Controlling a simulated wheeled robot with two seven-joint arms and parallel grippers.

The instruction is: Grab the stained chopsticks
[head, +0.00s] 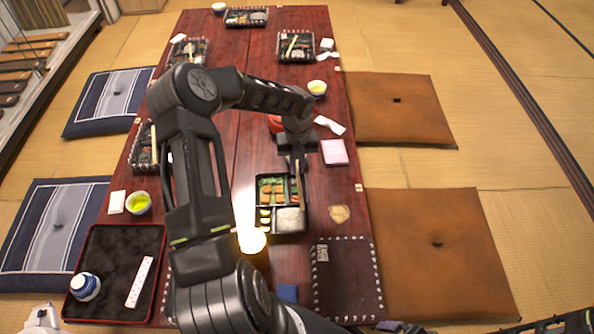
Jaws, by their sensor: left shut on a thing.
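My left gripper (297,172) reaches down over the right side of the near bento box (258,207). It is shut on a thin thing at the box's right edge, which I take to be the stained chopsticks. The fingers hide most of it, and its stains are too small to make out. The bento box is black and holds rice, orange pieces and greens. Pale chopsticks (292,45) also lie across a far bento box (281,58). My right gripper is not in view.
The red-brown table (215,150) also bears a pink box (334,152), a cup of green tea (138,202), a dark tray (92,238) with a blue-white jar (86,287), and a brown mat (350,295). Brown cushions (400,108) lie at right. A glowing thing (252,240) stands beside my arm.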

